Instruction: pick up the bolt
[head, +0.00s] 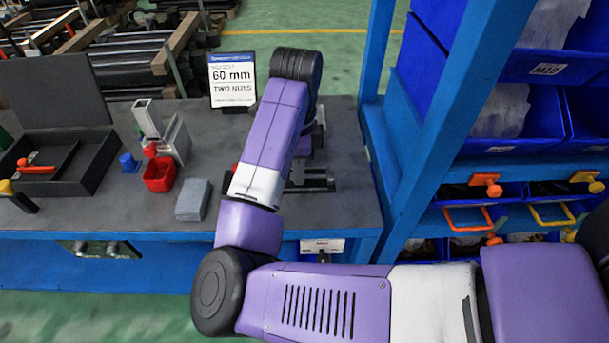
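I cannot make out the bolt for certain; it may be hidden behind my arm. My purple and white arm reaches over the grey workbench (348,205) and bends down at its black wrist joint. My gripper is mostly hidden behind the forearm, low over the bench. Dark metal parts (318,179) show just right of the forearm at bench level; I cannot tell whether they are a fixture or part of the gripper. The fingers and anything between them cannot be seen clearly. A sign (231,80) reading "60 mm" and "TWO NUTS" stands at the back of the bench.
Left on the bench are an open black case (92,160) with an orange-handled tool (36,167), a red bin (160,174), a grey block (193,200) and a grey upright device (178,140). A blue rack (405,150) with bins (515,120) stands close on the right.

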